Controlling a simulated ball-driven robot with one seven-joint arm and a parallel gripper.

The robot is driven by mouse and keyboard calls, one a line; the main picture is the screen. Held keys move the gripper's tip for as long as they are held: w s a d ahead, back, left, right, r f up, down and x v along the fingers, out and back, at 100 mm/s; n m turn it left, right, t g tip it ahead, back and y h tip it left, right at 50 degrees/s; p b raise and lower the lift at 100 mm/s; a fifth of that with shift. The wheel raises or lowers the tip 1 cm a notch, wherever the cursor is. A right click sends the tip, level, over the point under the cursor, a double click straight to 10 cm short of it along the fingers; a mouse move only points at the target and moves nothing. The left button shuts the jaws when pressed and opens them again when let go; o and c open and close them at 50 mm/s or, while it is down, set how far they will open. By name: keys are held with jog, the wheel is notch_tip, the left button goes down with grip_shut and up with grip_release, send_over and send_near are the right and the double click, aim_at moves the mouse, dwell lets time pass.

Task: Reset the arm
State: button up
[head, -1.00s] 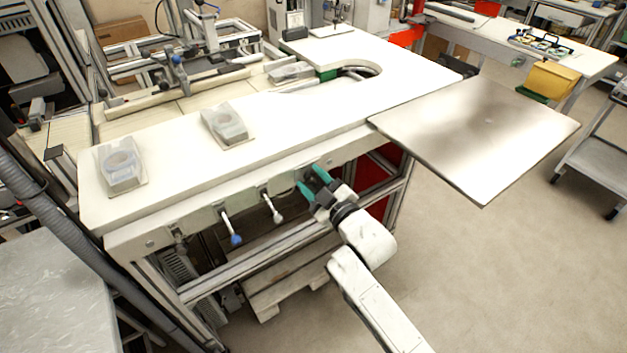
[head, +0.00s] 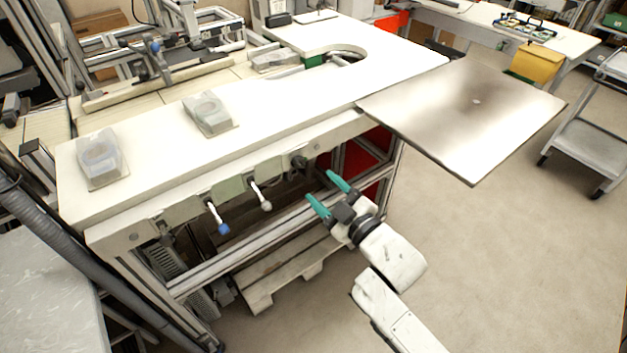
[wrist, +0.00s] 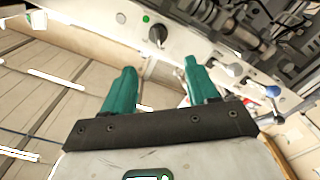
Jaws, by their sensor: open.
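My gripper (head: 329,194) is in front of the white workbench, below the level of its top. Its two green fingers are spread apart with nothing between them. In the wrist view my gripper (wrist: 163,88) also shows open and empty, with the bench's front panel and a black knob (wrist: 157,35) beyond the fingertips. My white arm extends from the gripper toward the lower right of the head view. No object touches the fingers.
A metal plate (head: 470,120) juts out at right. Levers (head: 219,221) stick out from the bench front. Open floor lies at right.

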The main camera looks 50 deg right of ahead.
jog(key=shift+v, duration=0.85)
jog(key=s+a+f+m+g+y, duration=0.1)
jog(key=s+a+f+m+g, duration=0.1)
jog(key=f+g, duration=0.3)
jog(key=s+a+f+m+g+y, duration=0.1)
jog(key=s+a+f+m+g, duration=0.1)
jog(key=s+f+g, duration=0.3)
jog(key=s+a+f+g+y, duration=0.2)
jog(key=s+a+f+g, duration=0.2)
jog(key=s, duration=0.5)
jog(key=a+g+p, duration=0.1)
jog(key=a+g, duration=0.1)
jog(key=a, duration=0.1)
jog(key=shift+f+y, duration=0.25)
jog(key=shift+y, duration=0.15)
jog(key=shift+s+a, duration=0.1)
jog(key=shift+s, duration=0.05)
jog(key=shift+c, duration=0.4)
